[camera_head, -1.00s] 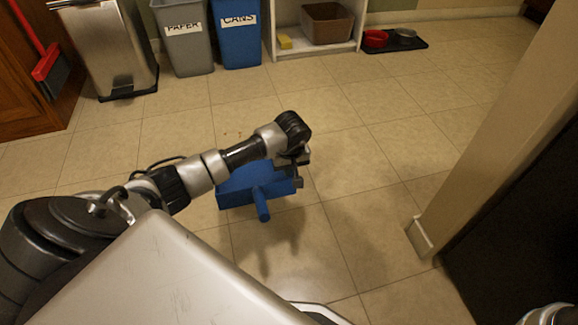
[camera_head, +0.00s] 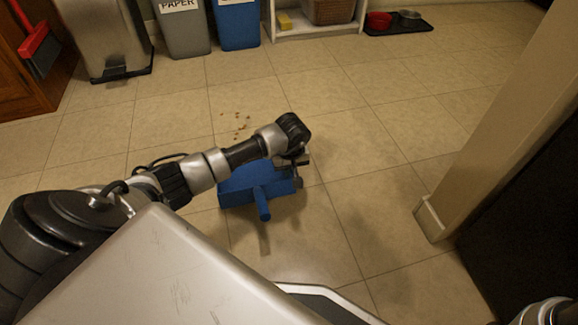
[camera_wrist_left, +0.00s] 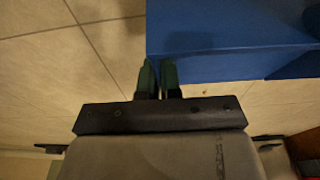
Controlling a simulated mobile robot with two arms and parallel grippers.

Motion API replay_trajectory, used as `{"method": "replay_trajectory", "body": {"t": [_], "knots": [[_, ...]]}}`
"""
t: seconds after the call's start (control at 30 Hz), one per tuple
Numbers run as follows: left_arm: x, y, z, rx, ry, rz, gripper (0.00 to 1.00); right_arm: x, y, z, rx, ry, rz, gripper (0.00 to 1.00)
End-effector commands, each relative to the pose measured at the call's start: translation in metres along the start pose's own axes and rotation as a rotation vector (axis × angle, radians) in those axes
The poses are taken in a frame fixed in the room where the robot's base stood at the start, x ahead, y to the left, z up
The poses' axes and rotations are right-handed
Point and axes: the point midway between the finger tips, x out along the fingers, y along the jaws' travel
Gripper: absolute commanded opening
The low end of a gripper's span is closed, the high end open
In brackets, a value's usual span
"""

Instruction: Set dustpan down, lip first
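The blue dustpan (camera_head: 236,186) hangs at the end of my left arm in the head view, its round handle (camera_head: 261,204) pointing toward me. It also fills the upper right of the left wrist view (camera_wrist_left: 225,30). My left gripper (camera_head: 296,165) is at the dustpan's right side. In the wrist view the gripper's two green-tipped fingers (camera_wrist_left: 157,70) are close together on the dustpan's edge. The dustpan looks held above the floor, but its exact height is unclear. My right gripper is out of view.
Small brown crumbs (camera_head: 240,123) lie on the tile floor (camera_head: 380,125) beyond the dustpan. Bins (camera_head: 184,28) and a low shelf (camera_head: 315,30) stand at the back, with a pet-bowl mat (camera_head: 400,28) beside them. A wall end (camera_head: 490,130) stands at right.

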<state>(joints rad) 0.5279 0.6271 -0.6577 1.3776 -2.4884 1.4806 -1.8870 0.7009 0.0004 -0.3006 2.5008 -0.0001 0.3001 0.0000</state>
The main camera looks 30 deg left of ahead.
Motion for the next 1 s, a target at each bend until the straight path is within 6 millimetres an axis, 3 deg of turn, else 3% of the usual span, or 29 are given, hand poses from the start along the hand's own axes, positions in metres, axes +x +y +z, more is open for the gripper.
{"method": "replay_trajectory", "body": {"t": [0.27, 0.4, 0.5, 0.77, 1.0], "knots": [[0.000, 0.000, 0.000, 0.000, 0.001, 0.000, 0.00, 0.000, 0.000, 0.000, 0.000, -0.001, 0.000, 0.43], [0.000, 0.000, 0.000, 0.000, 0.000, 0.000, 0.22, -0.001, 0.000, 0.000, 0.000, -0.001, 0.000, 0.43], [0.000, 0.000, 0.000, 0.000, 0.000, 0.000, 0.34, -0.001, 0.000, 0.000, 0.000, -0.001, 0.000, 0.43], [-0.001, 0.000, 0.000, 0.000, 0.000, 0.000, 0.34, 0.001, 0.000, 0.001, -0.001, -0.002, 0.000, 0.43], [-0.036, 0.000, -0.002, 0.001, 0.002, 0.001, 0.34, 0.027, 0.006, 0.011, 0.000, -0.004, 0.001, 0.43]]}}
